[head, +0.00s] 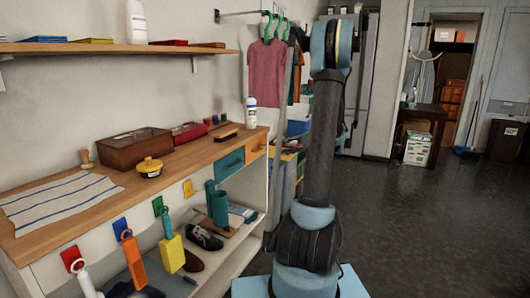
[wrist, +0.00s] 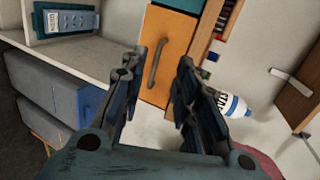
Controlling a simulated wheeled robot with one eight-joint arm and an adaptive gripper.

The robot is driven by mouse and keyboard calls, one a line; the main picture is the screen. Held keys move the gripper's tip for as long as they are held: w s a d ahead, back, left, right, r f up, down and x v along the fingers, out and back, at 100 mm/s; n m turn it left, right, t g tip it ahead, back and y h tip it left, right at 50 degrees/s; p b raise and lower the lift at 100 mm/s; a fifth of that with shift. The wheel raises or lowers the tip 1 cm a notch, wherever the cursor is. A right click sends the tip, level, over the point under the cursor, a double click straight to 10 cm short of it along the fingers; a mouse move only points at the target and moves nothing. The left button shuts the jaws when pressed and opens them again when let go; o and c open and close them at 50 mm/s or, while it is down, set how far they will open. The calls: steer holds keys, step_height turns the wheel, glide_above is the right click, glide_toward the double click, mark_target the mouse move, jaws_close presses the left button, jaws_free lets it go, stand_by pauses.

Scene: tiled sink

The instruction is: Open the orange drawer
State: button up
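The orange drawer (wrist: 172,38) shows in the wrist view, ahead of my gripper, with a curved grey-brown handle (wrist: 154,66) on its front. The view is tilted there. In the head view the orange drawer (head: 255,153) is at the right end of the wooden counter, partly hidden, and looks shut. My gripper (wrist: 160,58) is open in the wrist view, its two dark fingers apart. The handle appears between the fingertips, but I cannot tell how far beyond them it lies. Nothing is held. My gripper is not clearly visible in the head view.
A teal drawer (head: 230,164) is left of the orange one. A white bottle (head: 251,113) stands on the counter (head: 200,151) near its right end. Shelves below hold a dark shoe (head: 205,237). Grey bins (head: 280,190) stand beyond the counter; floor on the right is clear.

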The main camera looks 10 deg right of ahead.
steer(key=w+d+f+t, duration=0.2)
steer(key=w+d, duration=0.1)
steer(key=d, duration=0.2)
steer(key=x, duration=1.7)
steer(key=shift+a+r+m+y, duration=0.3)
steer(key=shift+a+r+y, duration=0.05)
steer(key=shift+a+y, duration=0.1)
steer(key=shift+s, duration=0.1)
